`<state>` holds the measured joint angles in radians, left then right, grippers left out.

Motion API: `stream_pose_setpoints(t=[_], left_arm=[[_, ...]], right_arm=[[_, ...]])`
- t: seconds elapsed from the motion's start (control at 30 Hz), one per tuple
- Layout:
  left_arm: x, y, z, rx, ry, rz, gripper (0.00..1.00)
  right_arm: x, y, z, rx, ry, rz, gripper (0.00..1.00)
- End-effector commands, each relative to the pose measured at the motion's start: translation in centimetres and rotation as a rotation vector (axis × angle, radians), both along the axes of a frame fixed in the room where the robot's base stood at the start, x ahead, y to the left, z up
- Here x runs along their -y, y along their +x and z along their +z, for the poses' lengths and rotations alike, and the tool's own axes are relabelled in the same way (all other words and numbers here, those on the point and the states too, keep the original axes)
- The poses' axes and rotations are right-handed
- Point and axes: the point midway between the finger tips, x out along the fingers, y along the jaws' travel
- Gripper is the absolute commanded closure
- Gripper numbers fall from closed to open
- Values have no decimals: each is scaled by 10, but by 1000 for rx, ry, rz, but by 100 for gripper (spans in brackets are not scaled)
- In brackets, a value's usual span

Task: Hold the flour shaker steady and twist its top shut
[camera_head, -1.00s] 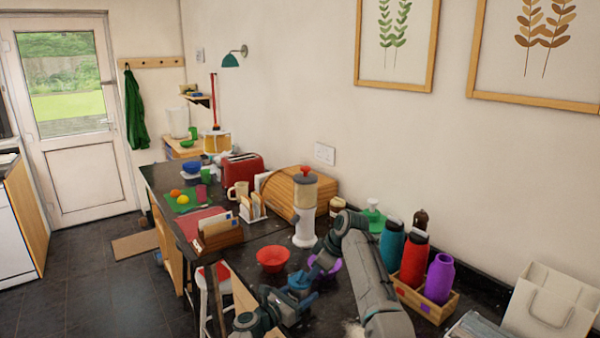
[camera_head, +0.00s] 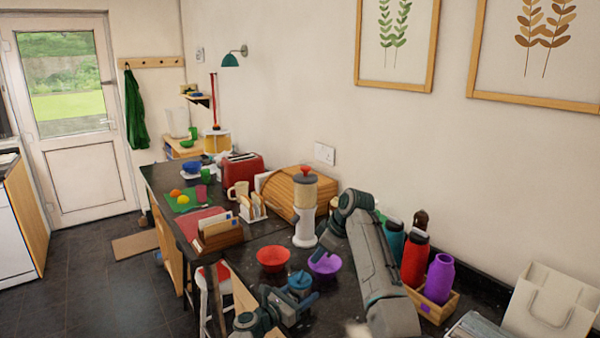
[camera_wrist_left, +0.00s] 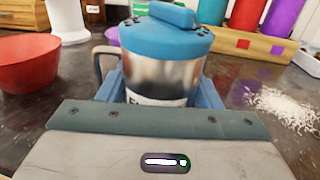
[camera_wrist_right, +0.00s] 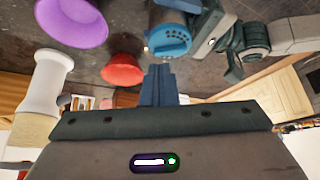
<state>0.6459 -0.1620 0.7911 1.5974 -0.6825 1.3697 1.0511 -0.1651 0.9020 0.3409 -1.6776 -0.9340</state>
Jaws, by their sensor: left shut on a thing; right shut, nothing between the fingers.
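The flour shaker (camera_head: 299,284) has a steel body, a side handle and a blue top. It stands upright at the counter's near part. In the left wrist view the shaker (camera_wrist_left: 160,75) sits between the blue fingers of my left gripper (camera_head: 294,300), which is shut on its body. Its top has a raised bar and small holes; the top seems seated on the body. My right gripper (camera_wrist_right: 158,72) is shut and empty, raised above the counter and apart from the shaker. The shaker's top (camera_wrist_right: 168,42) shows just beyond its fingertips in the right wrist view.
A red bowl (camera_head: 272,259), a purple bowl (camera_head: 324,264) and a white-based dispenser (camera_head: 305,212) stand behind the shaker. A wooden crate (camera_head: 440,306) of bottles is to the right. Spilled flour (camera_wrist_left: 282,106) lies right of the shaker.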

Motion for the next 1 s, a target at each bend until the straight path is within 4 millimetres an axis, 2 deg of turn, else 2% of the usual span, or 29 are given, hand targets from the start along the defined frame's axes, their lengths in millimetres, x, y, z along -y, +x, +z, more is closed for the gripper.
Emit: stream_pose_setpoints(t=[0.33,0.67,0.77,1.0], left_arm=[[0,0,0,0,0,0,68],[0,0,0,0,0,0,68],[0,0,0,0,0,0,68],[0,0,0,0,0,0,68]], right_arm=[[-1,-1,2,0,0,1,100],[-11,-29,10,0,0,1,100],[-11,-31,5,-2,0,1,100],[-11,-31,-25,-2,0,0,100]])
